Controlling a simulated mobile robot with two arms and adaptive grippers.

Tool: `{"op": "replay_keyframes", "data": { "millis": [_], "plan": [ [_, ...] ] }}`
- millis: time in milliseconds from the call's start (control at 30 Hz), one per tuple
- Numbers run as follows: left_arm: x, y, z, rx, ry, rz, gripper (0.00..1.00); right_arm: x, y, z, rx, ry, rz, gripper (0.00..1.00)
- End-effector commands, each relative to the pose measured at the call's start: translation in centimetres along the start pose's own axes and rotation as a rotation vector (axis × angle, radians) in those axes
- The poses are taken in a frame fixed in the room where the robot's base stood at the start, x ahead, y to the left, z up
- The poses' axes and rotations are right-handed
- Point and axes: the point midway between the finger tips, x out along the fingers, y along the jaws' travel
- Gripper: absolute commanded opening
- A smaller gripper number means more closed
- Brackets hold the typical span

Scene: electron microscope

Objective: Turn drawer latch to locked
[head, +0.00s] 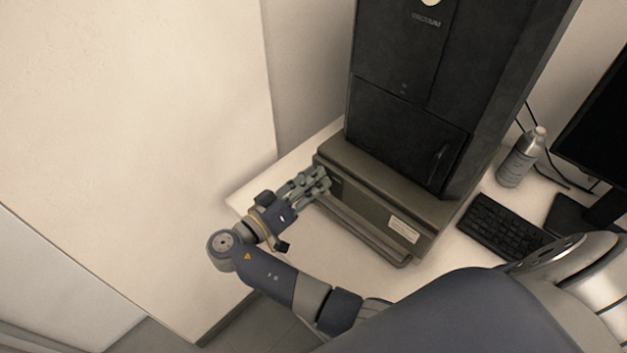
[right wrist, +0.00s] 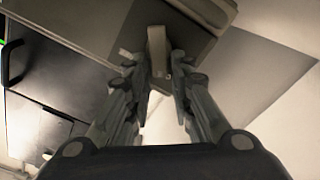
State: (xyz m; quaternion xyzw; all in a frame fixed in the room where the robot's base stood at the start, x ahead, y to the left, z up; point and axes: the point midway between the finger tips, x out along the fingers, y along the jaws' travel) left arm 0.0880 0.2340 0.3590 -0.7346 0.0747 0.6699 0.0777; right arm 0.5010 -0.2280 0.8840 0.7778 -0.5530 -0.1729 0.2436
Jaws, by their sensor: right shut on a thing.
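The drawer (head: 370,222) is the low grey-brown front of the microscope's base, with a pale label (head: 403,230) on its right part. My right gripper (head: 322,178) is at the left end of this front and hides the latch in the head view. In the right wrist view, the latch (right wrist: 157,46) is a pale, narrow lever standing out from a darker panel. The fingers of my right gripper (right wrist: 156,72) lie on both sides of the latch's end and are shut on it. My left gripper is not in view.
The black microscope column (head: 420,60) rises behind the drawer. A keyboard (head: 500,226), a bottle (head: 522,157) and a monitor (head: 597,125) stand on the right of the white table (head: 262,192). A pale wall panel (head: 140,130) stands to the left.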

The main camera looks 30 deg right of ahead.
Motion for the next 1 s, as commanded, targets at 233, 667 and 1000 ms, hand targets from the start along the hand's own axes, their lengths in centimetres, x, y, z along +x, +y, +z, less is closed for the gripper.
{"op": "replay_keyframes", "data": {
  "millis": [233,667,1000],
  "plan": [
    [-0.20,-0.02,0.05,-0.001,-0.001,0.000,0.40,0.09,-0.31,-0.16,-0.127,0.003,0.001,0.00],
    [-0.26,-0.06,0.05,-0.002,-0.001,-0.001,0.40,0.11,-0.47,-0.15,-0.194,0.004,0.002,0.00],
    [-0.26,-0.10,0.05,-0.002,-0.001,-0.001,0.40,0.11,-0.46,-0.14,-0.192,0.003,0.002,0.37]
  ]
}}
